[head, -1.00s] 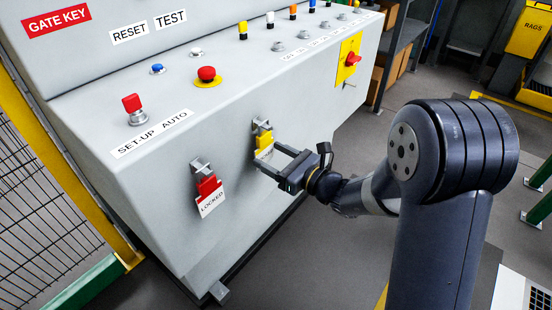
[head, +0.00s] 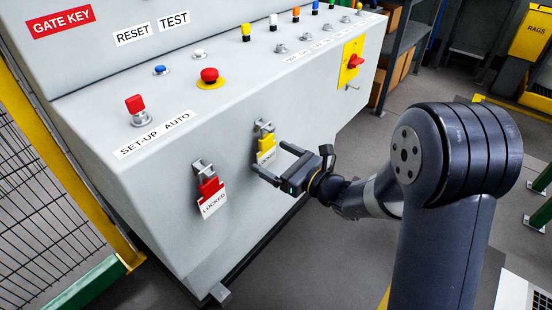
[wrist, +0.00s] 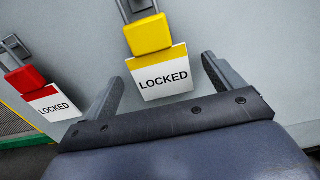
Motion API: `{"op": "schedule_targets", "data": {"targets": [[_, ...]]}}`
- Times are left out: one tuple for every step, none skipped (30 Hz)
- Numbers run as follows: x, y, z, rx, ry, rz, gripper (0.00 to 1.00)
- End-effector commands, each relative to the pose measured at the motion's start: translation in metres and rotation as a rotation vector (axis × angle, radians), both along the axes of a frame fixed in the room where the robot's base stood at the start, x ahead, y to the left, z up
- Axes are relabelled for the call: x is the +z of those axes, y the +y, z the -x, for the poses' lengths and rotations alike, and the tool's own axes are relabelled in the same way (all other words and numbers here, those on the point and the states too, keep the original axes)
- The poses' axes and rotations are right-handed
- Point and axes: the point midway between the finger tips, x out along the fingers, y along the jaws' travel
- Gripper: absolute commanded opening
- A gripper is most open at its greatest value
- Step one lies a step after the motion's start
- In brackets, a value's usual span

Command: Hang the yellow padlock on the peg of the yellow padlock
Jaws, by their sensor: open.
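The yellow padlock (head: 264,144) hangs upright by its grey shackle from a grey bracket with a peg (head: 262,127) on the cabinet front. A white LOCKED tag (wrist: 162,75) hangs with it. In the wrist view the yellow padlock body (wrist: 148,36) shows at top centre, with part of the shackle above it. My gripper (head: 270,158) is open and empty, in front of and slightly below the padlock. In the wrist view its fingers (wrist: 163,70) stand apart on either side of the tag, with gaps; no contact shows.
A red padlock (head: 210,187) with a LOCKED tag hangs on a similar bracket to the left. The grey cabinet (head: 130,210) carries buttons, and a yellow plate with a red knob (head: 355,61) at right. A yellow post and mesh fence stand at left.

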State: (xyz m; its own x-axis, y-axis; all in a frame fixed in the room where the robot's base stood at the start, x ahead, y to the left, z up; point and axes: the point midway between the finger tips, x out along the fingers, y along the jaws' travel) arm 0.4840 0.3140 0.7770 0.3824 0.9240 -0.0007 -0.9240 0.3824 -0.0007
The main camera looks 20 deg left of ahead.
Motion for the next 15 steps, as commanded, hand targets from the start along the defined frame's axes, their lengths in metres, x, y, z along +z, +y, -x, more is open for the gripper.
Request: {"op": "schedule_targets", "data": {"targets": [[0.0, 0.0, 0.0, 0.0, 0.0, 0.0, 0.89], [0.0, 0.0, 0.0, 0.0, 0.0, 0.0, 0.89], [0.0, 0.0, 0.0, 0.0, 0.0, 0.001, 0.89], [0.0, 0.0, 0.0, 0.0, 0.0, 0.001, 0.89], [0.0, -0.001, 0.0, 0.0, 0.0, 0.001, 0.89], [0.0, -0.002, 0.001, -0.001, 0.0, 0.001, 0.89], [0.0, -0.004, 0.001, -0.001, 0.0, 0.001, 0.89], [0.0, -0.007, 0.002, -0.002, 0.0, 0.001, 0.89], [0.0, -0.011, 0.004, -0.002, 0.001, 0.002, 0.89], [0.0, -0.016, 0.005, -0.003, 0.001, 0.002, 0.89], [0.001, -0.021, 0.007, -0.004, 0.001, 0.001, 0.89], [0.001, -0.028, 0.01, -0.004, 0.001, 0.001, 0.89], [0.0, -0.034, 0.012, -0.006, 0.002, 0.001, 0.89], [0.001, -0.04, 0.015, -0.006, 0.001, 0.001, 0.89], [0.0, -0.048, 0.018, -0.006, 0.002, 0.001, 0.89]]}}
